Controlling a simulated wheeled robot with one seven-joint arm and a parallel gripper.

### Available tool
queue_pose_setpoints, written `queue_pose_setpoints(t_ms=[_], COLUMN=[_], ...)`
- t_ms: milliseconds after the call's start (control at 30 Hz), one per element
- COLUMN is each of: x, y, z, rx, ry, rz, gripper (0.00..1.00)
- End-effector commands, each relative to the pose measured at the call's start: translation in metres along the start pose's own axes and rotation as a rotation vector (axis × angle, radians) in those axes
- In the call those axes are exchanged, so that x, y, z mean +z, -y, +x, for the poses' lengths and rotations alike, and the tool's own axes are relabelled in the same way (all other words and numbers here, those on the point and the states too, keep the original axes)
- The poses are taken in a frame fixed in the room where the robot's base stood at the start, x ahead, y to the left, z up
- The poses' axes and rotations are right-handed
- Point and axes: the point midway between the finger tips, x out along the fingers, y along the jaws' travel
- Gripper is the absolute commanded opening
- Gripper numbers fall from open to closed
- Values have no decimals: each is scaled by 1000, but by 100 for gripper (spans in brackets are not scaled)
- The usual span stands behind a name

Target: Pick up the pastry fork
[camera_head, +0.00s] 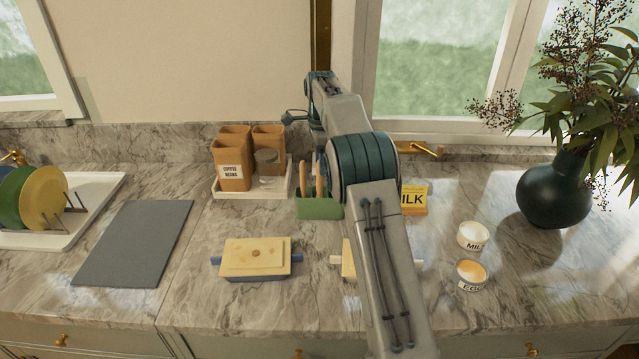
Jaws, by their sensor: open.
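I cannot clearly make out a pastry fork. A small green holder (319,208) stands on the counter left of my arm's joint, with a few upright utensils (306,177) in it, some with wooden handles. Their heads are too small or hidden to tell which is a fork. My gripper (290,117) shows small and dark at the far end of my arm, near the back wall. It is open, above and behind the holder, apart from the utensils. I see nothing held in it.
A white tray (222,194) with brown canisters and a jar stands left of the holder. A lidded dish (255,257) sits in front, another is partly behind my arm.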

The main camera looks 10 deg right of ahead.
Motion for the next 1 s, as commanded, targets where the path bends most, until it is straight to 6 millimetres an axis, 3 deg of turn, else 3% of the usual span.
queue_pose_setpoints(t_ms=[300, 567, 600, 733, 767, 1000], x=[2, 2, 2, 2, 2, 2], y=[-2, -1, -1, -1, -1, -1], z=[40, 45, 45, 44, 44, 44], rx=[3, 0, 0, 0, 0, 0], ry=[1, 0, 0, 0, 0, 0], rz=[1, 0, 1, 0, 0, 0], gripper=[42, 42, 40, 3, 0, 0])
